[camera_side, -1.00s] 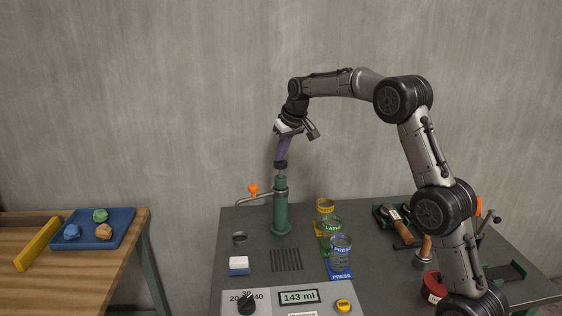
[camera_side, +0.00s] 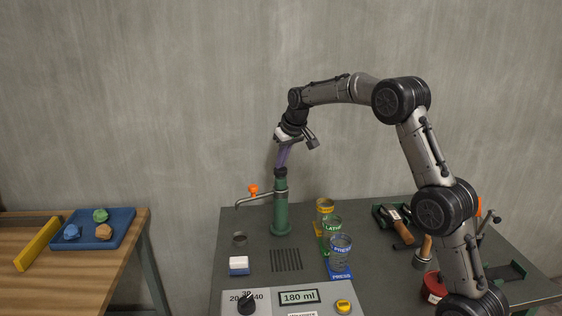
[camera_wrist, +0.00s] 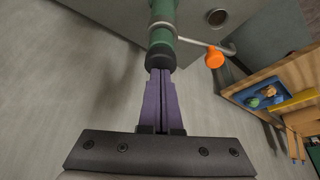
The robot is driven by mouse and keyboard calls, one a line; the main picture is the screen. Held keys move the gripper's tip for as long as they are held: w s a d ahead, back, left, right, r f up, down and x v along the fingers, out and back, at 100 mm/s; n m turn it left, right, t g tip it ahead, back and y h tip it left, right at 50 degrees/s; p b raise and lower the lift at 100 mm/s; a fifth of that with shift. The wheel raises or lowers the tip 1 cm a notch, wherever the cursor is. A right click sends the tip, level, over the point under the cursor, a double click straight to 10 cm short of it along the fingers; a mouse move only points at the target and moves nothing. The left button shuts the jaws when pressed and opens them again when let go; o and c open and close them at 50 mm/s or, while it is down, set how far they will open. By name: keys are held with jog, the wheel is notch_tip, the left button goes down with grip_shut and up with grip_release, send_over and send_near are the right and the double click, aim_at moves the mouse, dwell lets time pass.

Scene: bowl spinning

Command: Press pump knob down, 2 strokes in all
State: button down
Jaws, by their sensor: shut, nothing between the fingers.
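The green pump (camera_side: 281,205) stands upright on the grey table, with a thin spout reaching left and an orange knob-like piece (camera_side: 253,189) on the spout. Its black pump knob (camera_side: 281,171) sits low, right at the top of the green body. My gripper (camera_side: 281,163) is shut and empty, with its purple fingertips down against the top of the black knob. In the wrist view the closed fingers (camera_wrist: 161,76) meet the black knob (camera_wrist: 160,60). The display (camera_side: 299,297) reads 180 ml.
Glasses labelled in yellow (camera_side: 325,207), green (camera_side: 331,229) and blue (camera_side: 340,252) stand right of the pump. A blue tray (camera_side: 121,217) with coloured lumps rests on the wooden table at left. Tools lie at right.

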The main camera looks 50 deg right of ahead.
jog(key=shift+f, duration=0.1)
jog(key=shift+r, duration=2)
jog(key=shift+f, duration=0.1)
jog(key=shift+f, duration=2)
jog(key=shift+r, duration=2.1)
jog(key=shift+r, duration=0.15)
jog(key=shift+r, duration=2.9)
